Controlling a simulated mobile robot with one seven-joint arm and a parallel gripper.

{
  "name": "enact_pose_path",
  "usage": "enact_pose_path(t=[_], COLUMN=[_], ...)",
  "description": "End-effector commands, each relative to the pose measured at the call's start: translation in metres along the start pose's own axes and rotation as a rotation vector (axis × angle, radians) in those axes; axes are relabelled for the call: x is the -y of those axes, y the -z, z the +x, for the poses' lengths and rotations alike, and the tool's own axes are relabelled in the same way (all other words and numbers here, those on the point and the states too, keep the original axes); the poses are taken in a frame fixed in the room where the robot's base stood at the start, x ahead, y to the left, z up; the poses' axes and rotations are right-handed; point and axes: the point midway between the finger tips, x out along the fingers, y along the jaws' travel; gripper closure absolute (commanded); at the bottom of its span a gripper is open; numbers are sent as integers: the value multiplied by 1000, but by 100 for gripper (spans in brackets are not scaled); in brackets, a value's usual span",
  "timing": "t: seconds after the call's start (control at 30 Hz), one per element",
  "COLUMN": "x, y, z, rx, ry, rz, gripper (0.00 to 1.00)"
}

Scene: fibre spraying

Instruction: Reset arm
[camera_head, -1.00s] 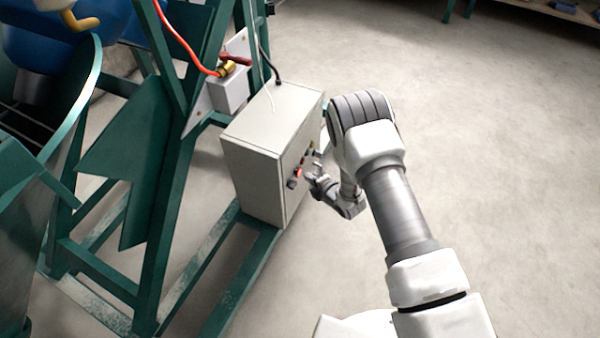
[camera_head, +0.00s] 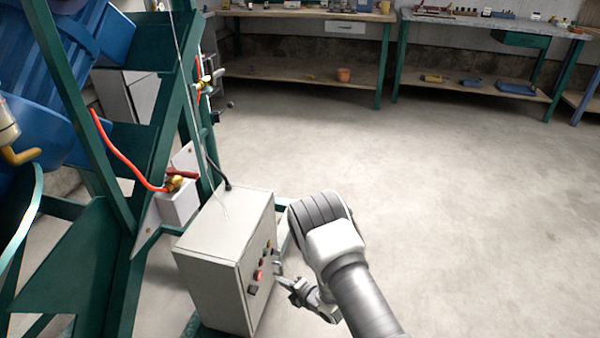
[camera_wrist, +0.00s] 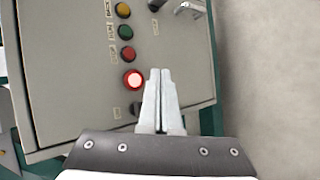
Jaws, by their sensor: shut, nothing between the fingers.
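My gripper (camera_wrist: 160,75) is shut and empty in the wrist view, its two fingers side by side in front of the control box (camera_wrist: 70,75). In the head view my gripper (camera_head: 282,275) is small, just right of the button face of the grey control box (camera_head: 215,245). The box has a lit red button (camera_wrist: 133,80), a green button (camera_wrist: 125,32), another red button (camera_wrist: 127,54) and a yellow button (camera_wrist: 123,10). A dark knob (camera_wrist: 135,109) sits below the lit button, left of the fingers. I cannot tell the exact gap between fingertips and panel.
A green steel frame (camera_head: 120,230) stands left of and around the box. A red hose (camera_head: 125,160) runs to a white valve box (camera_head: 180,203). A metal latch handle (camera_wrist: 190,8) sticks out of the panel. Workbenches (camera_head: 300,14) line the back. The floor (camera_head: 480,220) at right is clear.

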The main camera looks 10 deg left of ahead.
Motion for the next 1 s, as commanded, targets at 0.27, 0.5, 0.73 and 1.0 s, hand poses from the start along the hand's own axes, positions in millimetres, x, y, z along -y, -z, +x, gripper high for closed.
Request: enact_pose_path(t=[0.27,0.5,0.73,1.0], x=[-39,-104,-155,-196], y=[-38,-104,-151,-178], z=[-14,-64,-132,-228], rx=[82,242,386,537], ry=[24,72,93,93], rz=[102,348,607,925], gripper=[100,100,100,100])
